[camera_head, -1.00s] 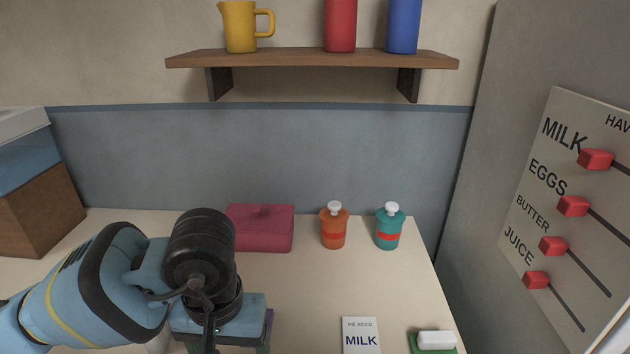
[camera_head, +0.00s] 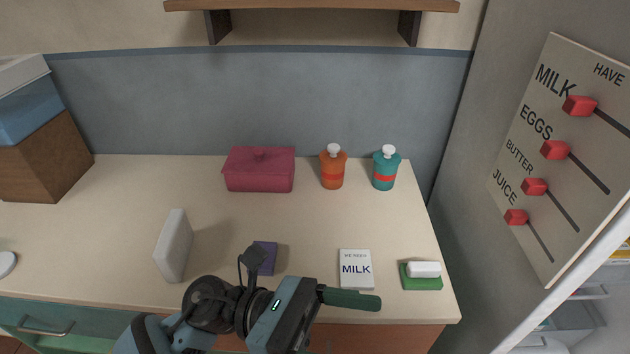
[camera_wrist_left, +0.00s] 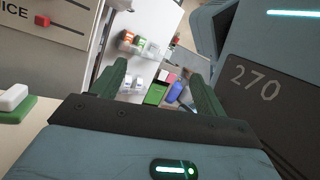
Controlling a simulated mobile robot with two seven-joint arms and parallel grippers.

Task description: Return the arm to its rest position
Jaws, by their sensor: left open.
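My left arm comes in from the bottom left of the head view, in front of the counter's front edge. Its gripper (camera_head: 376,302) points right, with a dark green finger showing below the MILK card. In the left wrist view the gripper (camera_wrist_left: 161,75) has its two green fingers wide apart, with nothing between them. Beyond them are shelves with several small items (camera_wrist_left: 155,93). My right gripper is not in view.
On the counter (camera_head: 120,235) stand a maroon box (camera_head: 259,172), orange (camera_head: 333,172) and teal (camera_head: 385,172) bottles, a white block (camera_head: 174,246), a purple block (camera_head: 266,258), a MILK card (camera_head: 355,270) and a green sponge tray (camera_head: 422,284). A slider board (camera_head: 570,165) hangs right.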

